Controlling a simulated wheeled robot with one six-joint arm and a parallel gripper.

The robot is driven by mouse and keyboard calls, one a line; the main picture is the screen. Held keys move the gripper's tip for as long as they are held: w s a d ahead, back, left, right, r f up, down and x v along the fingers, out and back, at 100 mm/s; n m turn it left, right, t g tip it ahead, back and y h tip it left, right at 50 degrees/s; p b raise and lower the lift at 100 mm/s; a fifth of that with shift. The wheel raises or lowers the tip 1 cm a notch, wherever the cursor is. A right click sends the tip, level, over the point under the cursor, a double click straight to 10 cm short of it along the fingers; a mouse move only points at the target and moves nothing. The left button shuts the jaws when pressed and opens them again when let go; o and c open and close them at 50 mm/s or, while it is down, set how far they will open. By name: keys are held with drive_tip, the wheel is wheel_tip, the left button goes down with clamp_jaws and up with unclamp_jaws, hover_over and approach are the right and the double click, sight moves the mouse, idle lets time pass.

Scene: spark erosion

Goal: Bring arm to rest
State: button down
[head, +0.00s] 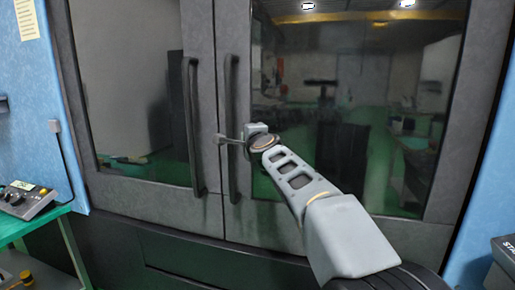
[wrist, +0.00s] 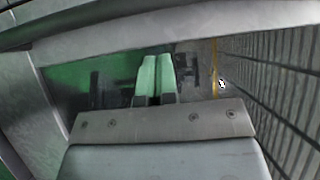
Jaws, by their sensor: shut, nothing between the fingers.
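My arm reaches up from the lower right in the head view, in front of the grey machine doors. My gripper (head: 218,138) is at its end and points left, level with the right door's handle (head: 233,170). The fingers overlap that handle in the picture; I cannot tell whether they touch it. In the wrist view, the two pale green fingertips of my gripper (wrist: 155,72) lie side by side, shut, with nothing between them.
The left door (head: 130,186) and its handle (head: 193,125) stand beside the right door, and both doors look shut. A control box (head: 25,200) sits on a green table (head: 28,222) at the left. A dark box (head: 503,255) is at the lower right edge.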

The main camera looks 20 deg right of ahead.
drive_tip(key=s, duration=0.7)
drive_tip(key=s+a+f+n+g+y, duration=0.1)
drive_tip(key=s+a+f+n+g, duration=0.1)
drive_tip(key=s+f+n+g, duration=0.3)
drive_tip(key=a+f+n+y+p, duration=0.1)
drive_tip(key=f+n, duration=0.2)
drive_tip(key=f, duration=0.4)
drive_tip(key=s+a+f+n+g+y, duration=0.1)
drive_tip(key=s+a+f+n+g, duration=0.1)
drive_tip(key=s+f+n+g, duration=0.3)
drive_tip(key=s+d+f+n+g+h+p, duration=0.3)
drive_tip(key=s+f+n+g+p, duration=0.1)
drive_tip(key=s+f, duration=0.7)
drive_tip(key=s+n, duration=0.1)
drive_tip(key=s, duration=0.2)
drive_tip(key=shift+s+d, duration=0.15)
drive_tip(key=shift+d+r, duration=0.1)
